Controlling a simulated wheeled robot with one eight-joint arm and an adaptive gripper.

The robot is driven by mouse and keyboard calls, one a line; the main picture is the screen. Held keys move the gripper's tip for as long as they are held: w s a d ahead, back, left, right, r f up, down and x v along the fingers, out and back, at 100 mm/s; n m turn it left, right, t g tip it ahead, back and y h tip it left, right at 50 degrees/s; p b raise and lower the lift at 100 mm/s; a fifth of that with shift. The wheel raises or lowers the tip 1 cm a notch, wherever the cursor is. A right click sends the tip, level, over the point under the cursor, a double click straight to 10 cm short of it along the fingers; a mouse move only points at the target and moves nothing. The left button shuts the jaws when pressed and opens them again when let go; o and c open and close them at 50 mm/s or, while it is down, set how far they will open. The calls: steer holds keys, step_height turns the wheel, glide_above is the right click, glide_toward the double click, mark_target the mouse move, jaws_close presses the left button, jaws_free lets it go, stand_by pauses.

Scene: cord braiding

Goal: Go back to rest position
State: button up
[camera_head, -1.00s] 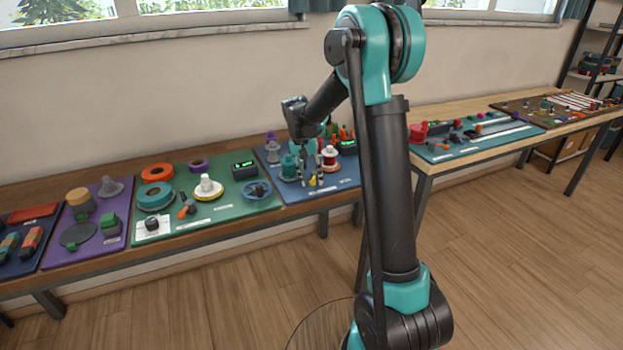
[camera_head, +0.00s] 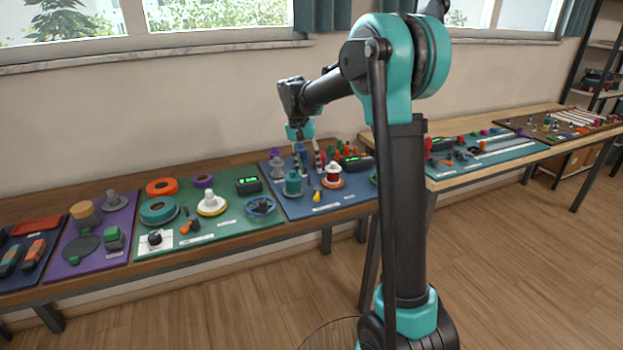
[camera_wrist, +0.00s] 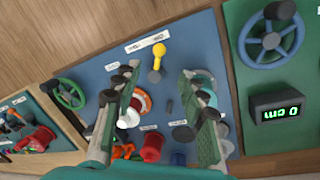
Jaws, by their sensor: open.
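My gripper (camera_head: 308,158) is raised above the blue mat (camera_head: 343,202) on the long wooden bench. In the wrist view my gripper (camera_wrist: 160,105) shows its two fingers well apart, with nothing held between them. A yellow-topped knob (camera_wrist: 159,50) stands on the mat beyond the fingertips; in the head view this yellow piece (camera_head: 316,196) is at the mat's front. A teal spool (camera_head: 293,184) and a red-and-white spool (camera_head: 333,175) stand on the mat below the gripper. The fingers hide parts of the pieces behind them in the wrist view.
A green mat (camera_head: 232,227) with rings, a white spool and a handwheel lies left of the blue mat. A purple mat (camera_head: 75,262) is farther left. A second table (camera_head: 462,176) with tools stands at right. Wooden floor (camera_head: 535,260) is open in front.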

steer(key=shift+a+r, duration=0.1)
steer(key=shift+r, duration=0.4)
steer(key=s+d+f+n+t, duration=0.1)
steer(key=s+d+f, duration=0.3)
steer(key=s, duration=0.5)
steer(key=s+d+f+n+t+y, duration=0.1)
steer(key=s+d+f, duration=0.3)
steer(key=s, duration=0.6)
steer(key=s+d+f+n+t+y, duration=0.1)
steer(key=s+d+f+t, duration=0.1)
steer(key=s+d+f, duration=0.2)
steer(key=s+f, duration=0.3)
steer(key=s, duration=0.3)
steer(key=shift+s+t, duration=0.2)
steer(key=shift+t, duration=0.2)
